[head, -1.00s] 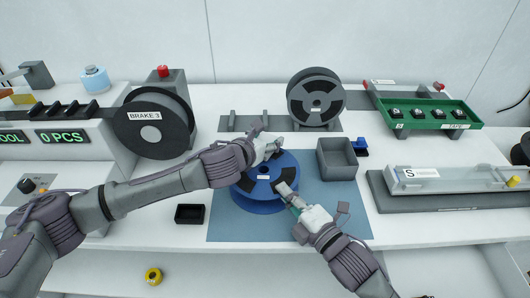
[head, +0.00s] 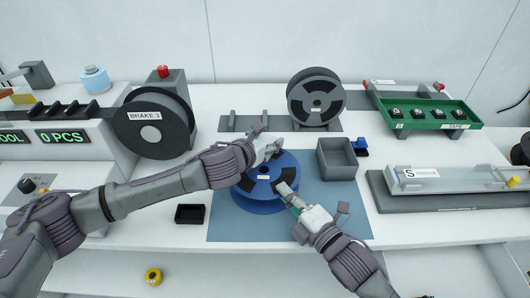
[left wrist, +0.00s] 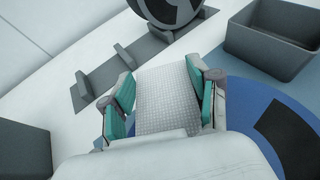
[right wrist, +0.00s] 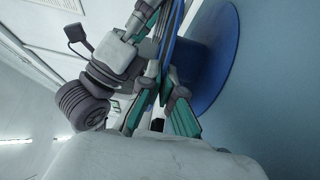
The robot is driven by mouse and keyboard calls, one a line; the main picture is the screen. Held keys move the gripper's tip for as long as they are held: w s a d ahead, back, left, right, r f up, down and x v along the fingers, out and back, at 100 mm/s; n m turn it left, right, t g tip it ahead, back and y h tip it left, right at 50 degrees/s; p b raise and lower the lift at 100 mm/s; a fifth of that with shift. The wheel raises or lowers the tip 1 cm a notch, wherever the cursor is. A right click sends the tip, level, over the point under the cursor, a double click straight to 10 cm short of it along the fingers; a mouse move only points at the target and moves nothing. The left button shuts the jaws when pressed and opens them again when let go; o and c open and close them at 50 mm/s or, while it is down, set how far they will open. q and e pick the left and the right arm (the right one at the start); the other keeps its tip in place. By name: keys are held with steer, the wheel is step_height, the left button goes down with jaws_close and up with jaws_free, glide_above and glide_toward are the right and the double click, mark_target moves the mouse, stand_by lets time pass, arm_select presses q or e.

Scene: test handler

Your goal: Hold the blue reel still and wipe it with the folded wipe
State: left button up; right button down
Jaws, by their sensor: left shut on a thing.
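The blue reel (head: 265,196) lies flat on the blue mat (head: 338,213) in the head view, with dark sectors and a small white label on top. My left gripper (head: 275,150) is at its far edge, shut on the folded wipe (left wrist: 165,97), a pale textured cloth between teal finger pads in the left wrist view. The wipe's contact with the reel is hidden. My right gripper (head: 287,193) is at the reel's near right side. In the right wrist view its fingers (right wrist: 163,90) sit by the reel's rim (right wrist: 215,65); their grip on it is unclear.
A grey open bin (head: 337,173) stands right of the reel and a small black tray (head: 190,214) to its left. A dark reel (head: 316,112) stands behind. The brake unit (head: 153,140) is at left, a clear-covered fixture (head: 445,180) at right.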

arm_select(q)
steer(key=shift+s+d, duration=0.1)
steer(key=shift+s, duration=1.6)
steer(key=shift+w+f, duration=0.15)
steer(key=shift+w, duration=1.5)
steer(key=shift+s, duration=1.65)
steer(key=shift+w, duration=1.15)
steer(key=shift+w, duration=0.5)
steer(key=shift+r, duration=1.5)
